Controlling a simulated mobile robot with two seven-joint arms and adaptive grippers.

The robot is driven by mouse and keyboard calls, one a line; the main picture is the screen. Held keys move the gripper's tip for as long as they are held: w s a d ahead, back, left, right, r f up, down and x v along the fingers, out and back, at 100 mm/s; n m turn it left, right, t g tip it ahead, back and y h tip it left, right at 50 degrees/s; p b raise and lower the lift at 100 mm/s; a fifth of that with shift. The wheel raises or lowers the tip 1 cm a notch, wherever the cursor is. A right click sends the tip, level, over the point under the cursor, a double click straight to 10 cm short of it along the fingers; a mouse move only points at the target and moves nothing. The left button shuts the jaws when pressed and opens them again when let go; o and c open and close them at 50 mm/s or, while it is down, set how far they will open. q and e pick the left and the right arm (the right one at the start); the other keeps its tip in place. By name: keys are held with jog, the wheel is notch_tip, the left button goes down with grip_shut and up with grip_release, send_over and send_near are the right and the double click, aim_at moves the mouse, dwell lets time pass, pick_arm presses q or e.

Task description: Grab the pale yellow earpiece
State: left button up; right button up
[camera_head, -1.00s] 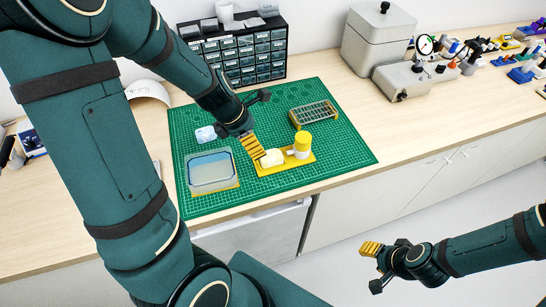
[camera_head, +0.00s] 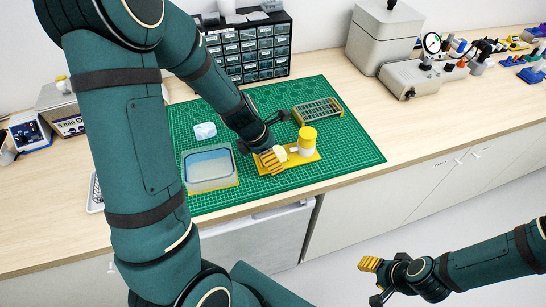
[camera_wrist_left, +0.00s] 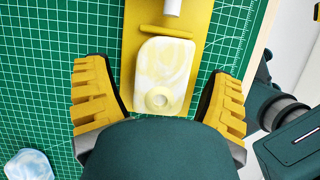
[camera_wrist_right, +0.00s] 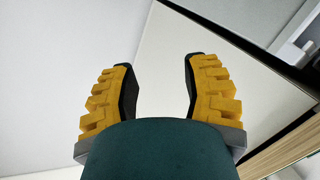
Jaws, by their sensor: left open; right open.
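The pale yellow earpiece (camera_wrist_left: 166,70) is a marbled, rounded block with a small round hole near its lower end. It lies on a yellow stand (camera_wrist_left: 140,20) in the left wrist view. In the head view the earpiece (camera_head: 281,154) is partly hidden by my left gripper (camera_head: 274,157). The left gripper (camera_wrist_left: 158,100) is open, with one yellow finger on each side of the earpiece and a gap to both. My right gripper (camera_head: 372,279) is open and empty, off the bench over the floor. It also shows in the right wrist view (camera_wrist_right: 160,90).
A yellow-capped white bottle (camera_head: 307,141) stands on the stand just right of the earpiece. A clear tray (camera_head: 209,169) and a pale blue piece (camera_head: 205,131) lie left on the green mat (camera_head: 345,155). The mat's right part is clear.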

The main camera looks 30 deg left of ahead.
pick_arm(q)
jog(key=c, duration=1.4)
jog(key=shift+o, duration=0.2)
jog(key=shift+r, duration=0.1)
